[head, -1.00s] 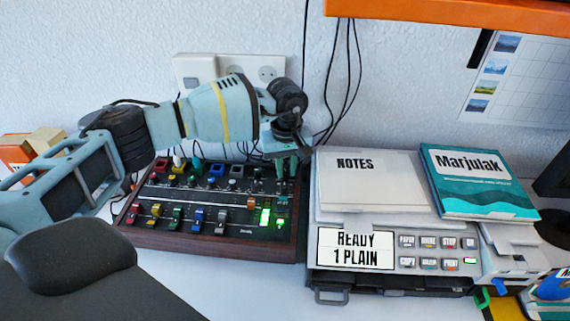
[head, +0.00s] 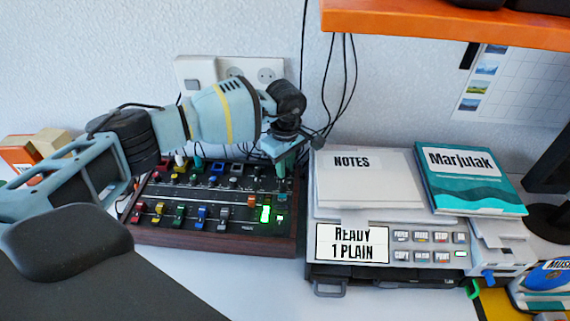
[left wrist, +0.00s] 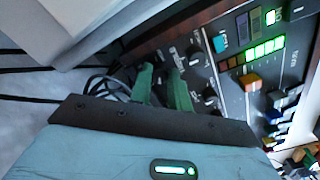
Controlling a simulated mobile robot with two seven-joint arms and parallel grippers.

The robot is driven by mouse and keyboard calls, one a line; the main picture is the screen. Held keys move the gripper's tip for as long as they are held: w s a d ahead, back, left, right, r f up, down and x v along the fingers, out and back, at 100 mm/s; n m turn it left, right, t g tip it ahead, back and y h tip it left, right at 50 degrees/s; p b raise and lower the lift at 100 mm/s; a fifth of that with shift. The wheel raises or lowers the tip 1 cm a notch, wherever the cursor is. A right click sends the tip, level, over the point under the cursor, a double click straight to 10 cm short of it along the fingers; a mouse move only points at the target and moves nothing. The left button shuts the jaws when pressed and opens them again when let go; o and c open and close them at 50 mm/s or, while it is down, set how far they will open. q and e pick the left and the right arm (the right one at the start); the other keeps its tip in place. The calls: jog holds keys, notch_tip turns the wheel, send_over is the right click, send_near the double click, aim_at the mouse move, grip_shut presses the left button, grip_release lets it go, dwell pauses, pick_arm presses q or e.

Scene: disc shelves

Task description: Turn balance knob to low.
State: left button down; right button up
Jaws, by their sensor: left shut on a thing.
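The mixer (head: 200,237) is a dark panel in a wooden case on the desk, with coloured knobs, faders and a lit green level meter (head: 265,214). My left gripper (head: 284,168) reaches down over its back right corner. In the left wrist view its two green fingers (left wrist: 162,88) point at the panel and are shut on a small knob, mostly hidden between them. I cannot read that knob's label or see its pointer. Other black knobs (left wrist: 193,53) and an orange fader (left wrist: 250,82) sit beside the fingers. My right gripper is out of view.
A printer (head: 425,246) with a display reading READY 1 PLAIN stands close right of the mixer, with notes (head: 365,185) and a teal book (head: 470,195) on top. Cables (head: 335,100) hang behind. An orange shelf (head: 440,25) overhangs at upper right.

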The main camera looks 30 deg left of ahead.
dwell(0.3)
pick_arm(q)
jog(key=c, duration=1.3)
grip_release()
jog(key=shift+s+r, duration=0.1)
jog(key=shift+r, duration=0.05)
